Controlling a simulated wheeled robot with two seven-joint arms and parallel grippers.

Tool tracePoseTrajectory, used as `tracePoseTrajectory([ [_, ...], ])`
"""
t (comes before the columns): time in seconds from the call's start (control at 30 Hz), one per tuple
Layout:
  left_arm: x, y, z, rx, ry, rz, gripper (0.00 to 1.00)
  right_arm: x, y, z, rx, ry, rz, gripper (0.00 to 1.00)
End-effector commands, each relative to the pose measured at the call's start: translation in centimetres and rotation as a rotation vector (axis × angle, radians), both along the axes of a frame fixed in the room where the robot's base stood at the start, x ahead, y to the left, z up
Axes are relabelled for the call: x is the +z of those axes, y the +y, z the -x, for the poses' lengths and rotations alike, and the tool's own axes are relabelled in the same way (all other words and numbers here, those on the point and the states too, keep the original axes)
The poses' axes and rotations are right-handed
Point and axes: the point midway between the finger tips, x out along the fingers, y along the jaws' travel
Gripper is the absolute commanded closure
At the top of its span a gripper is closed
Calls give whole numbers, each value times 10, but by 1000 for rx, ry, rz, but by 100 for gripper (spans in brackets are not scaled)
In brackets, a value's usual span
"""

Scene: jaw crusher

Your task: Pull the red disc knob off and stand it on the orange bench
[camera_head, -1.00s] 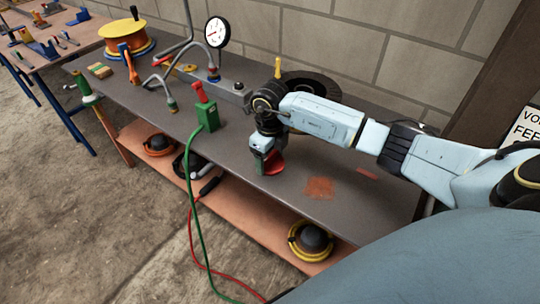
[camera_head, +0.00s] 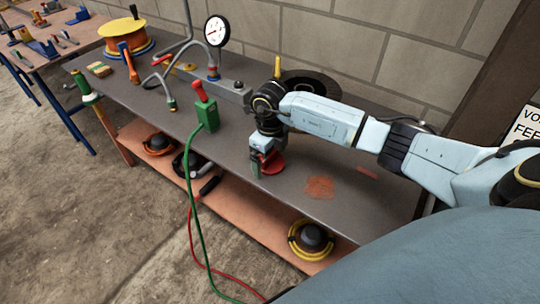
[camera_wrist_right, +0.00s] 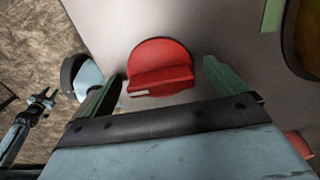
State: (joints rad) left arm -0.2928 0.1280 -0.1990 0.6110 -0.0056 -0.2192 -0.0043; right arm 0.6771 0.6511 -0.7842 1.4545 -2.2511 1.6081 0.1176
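The red disc knob (camera_wrist_right: 160,68) has a raised grip bar across its face and shows in the wrist view over a grey surface. In the head view the knob (camera_head: 272,163) is at the grey bench top, partly hidden by my right gripper (camera_head: 260,165). In the wrist view my right gripper (camera_wrist_right: 165,70) has its two green fingers apart, one on each side of the knob, with gaps showing. The bench (camera_head: 228,158) has a grey top, an orange leg and an orange lower shelf. What looks like my left gripper (camera_wrist_right: 42,98) is small at the wrist view's left, fingers apart.
A green box with a red handle (camera_head: 205,112) stands left of my right gripper. A pressure gauge (camera_head: 217,30) and a black wheel (camera_head: 312,82) are behind. A rusty patch (camera_head: 320,187) and a flat red piece (camera_head: 367,172) lie right. The front bench top is otherwise fairly clear.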

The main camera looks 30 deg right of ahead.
Motion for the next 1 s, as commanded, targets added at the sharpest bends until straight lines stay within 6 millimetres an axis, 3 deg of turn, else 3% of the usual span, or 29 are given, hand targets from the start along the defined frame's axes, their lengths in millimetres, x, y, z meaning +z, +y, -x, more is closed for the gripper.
tracePoseTrajectory([
  [0.23, 0, 0, 0, 0, 1, 0, 64, 0, 0, 0, 0, 0, 0, 3],
  [0.33, 2, 0, 1, -1, 2, -1, 64, 9, 0, -1, 0, -2, 0, 3],
  [0.8, 13, -11, 1, 8, 2, 14, 64, 107, 0, -1, 1, -4, 1, 3],
  [1.0, 15, -19, 0, 11, -1, 25, 64, 130, 0, 0, 0, -2, 0, 3],
])
